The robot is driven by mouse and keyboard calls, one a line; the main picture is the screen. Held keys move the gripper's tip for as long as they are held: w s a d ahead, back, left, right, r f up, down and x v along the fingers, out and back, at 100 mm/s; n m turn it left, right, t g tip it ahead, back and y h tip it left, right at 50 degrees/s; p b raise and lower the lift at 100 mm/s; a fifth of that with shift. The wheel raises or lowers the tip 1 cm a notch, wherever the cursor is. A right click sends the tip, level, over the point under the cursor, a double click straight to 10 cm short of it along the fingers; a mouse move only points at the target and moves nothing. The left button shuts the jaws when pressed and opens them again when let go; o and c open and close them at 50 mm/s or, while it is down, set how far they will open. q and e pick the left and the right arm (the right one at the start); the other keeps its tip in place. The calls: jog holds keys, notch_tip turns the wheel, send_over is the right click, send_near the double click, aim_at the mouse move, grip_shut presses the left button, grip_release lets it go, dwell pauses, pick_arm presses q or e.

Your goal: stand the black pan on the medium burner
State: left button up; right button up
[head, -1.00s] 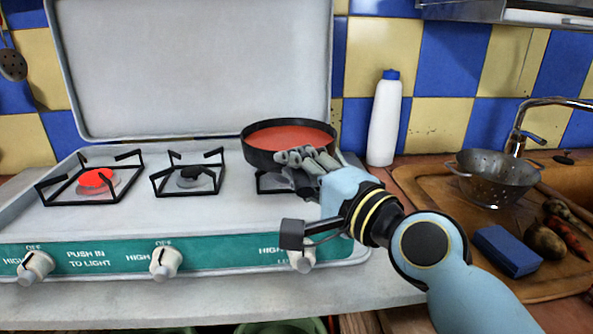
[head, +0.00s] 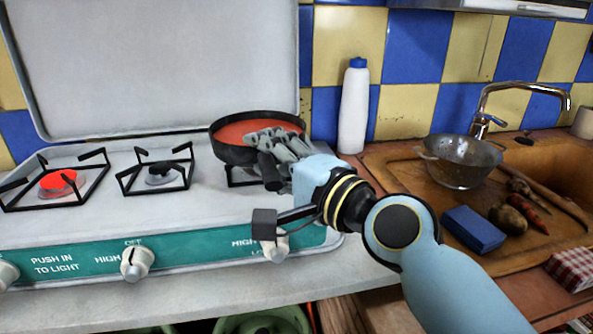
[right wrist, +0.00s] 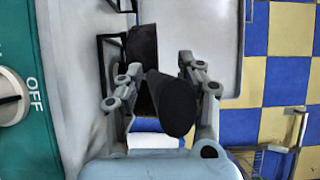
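The black pan (head: 232,154), with a red inside, sits at the right burner (head: 240,180) of the stove, which it mostly hides. The middle burner (head: 160,172) has a small dark cap and an empty grate. The left burner (head: 58,184) has a bright red cap and an empty grate. My right gripper (head: 272,160) is at the pan's near right side. In the right wrist view, the pan's thick black handle (right wrist: 172,105) lies slanted between its fingers, which look open around it. My left gripper is not in view.
The raised stove lid (head: 160,70) stands behind the burners. A white bottle (head: 354,110) stands right of the stove. Further right are a colander (head: 462,165), a blue block (head: 473,229), vegetables and a sink tap (head: 490,105). Knobs (head: 137,263) line the stove front.

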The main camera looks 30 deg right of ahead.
jog(key=b+v, duration=0.1)
jog(key=v, duration=1)
jog(key=shift+s+b, duration=0.25)
jog(key=shift+b, duration=0.1)
jog(key=shift+d+f, duration=0.1)
jog(key=shift+f, duration=0.05)
